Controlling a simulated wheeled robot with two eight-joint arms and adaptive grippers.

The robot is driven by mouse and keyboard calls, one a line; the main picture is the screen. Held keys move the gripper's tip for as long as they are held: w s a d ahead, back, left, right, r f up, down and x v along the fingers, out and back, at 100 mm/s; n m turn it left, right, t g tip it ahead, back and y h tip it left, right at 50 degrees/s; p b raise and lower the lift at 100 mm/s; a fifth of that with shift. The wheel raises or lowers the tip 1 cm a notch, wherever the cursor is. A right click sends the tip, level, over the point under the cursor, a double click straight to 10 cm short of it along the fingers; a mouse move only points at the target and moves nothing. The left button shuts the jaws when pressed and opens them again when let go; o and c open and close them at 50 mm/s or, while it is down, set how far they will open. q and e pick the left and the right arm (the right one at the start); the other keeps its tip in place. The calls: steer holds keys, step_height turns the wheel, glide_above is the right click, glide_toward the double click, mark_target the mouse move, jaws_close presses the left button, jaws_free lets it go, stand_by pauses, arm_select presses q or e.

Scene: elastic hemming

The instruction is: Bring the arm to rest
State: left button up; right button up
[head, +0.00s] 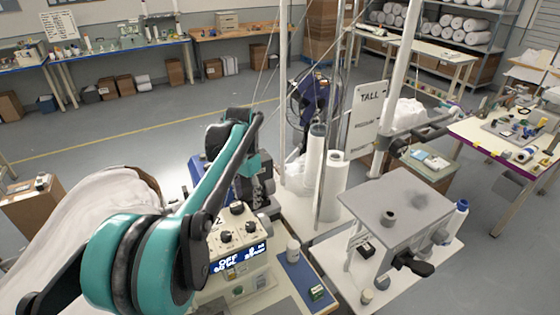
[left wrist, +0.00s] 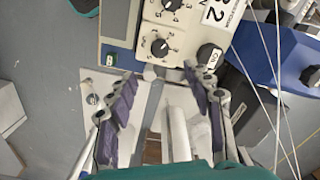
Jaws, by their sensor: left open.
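My left arm comes in from the lower left of the head view, teal and black, and bends over the control box (head: 240,240). My left gripper (head: 260,188) is beyond the box, partly hidden by the arm. In the left wrist view the left gripper (left wrist: 160,82) has its purple-padded fingers spread apart, with nothing held between them. The control box with black knobs (left wrist: 172,25) shows just past the fingertips; I cannot tell any contact. The box's display reads OFF in the head view. My right gripper is not in view.
A grey-topped stand (head: 395,205) is at the right. White rolls (head: 334,185) stand upright beside a TALL sign (head: 370,115). White fabric (head: 85,230) lies at the left. Thin cords (left wrist: 265,75) run near the gripper's right finger. Open floor (head: 120,135) lies behind.

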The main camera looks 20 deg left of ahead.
arm_select(q)
steer(key=s+d+f+n+t+b, duration=0.1)
steer(key=s+d+f+t+b, duration=0.2)
steer(key=s+d+f+b, duration=0.4)
steer(key=s+d+f+n+t+b, duration=0.1)
steer(key=s+d+f+t+b, duration=0.3)
steer(key=s+d+f+b, duration=0.3)
steer(key=s+f+b, duration=0.1)
steer(key=s+f, duration=0.4)
steer(key=f, duration=0.1)
steer(key=shift+d+f+n, duration=0.25)
steer(key=shift+d+n, duration=0.15)
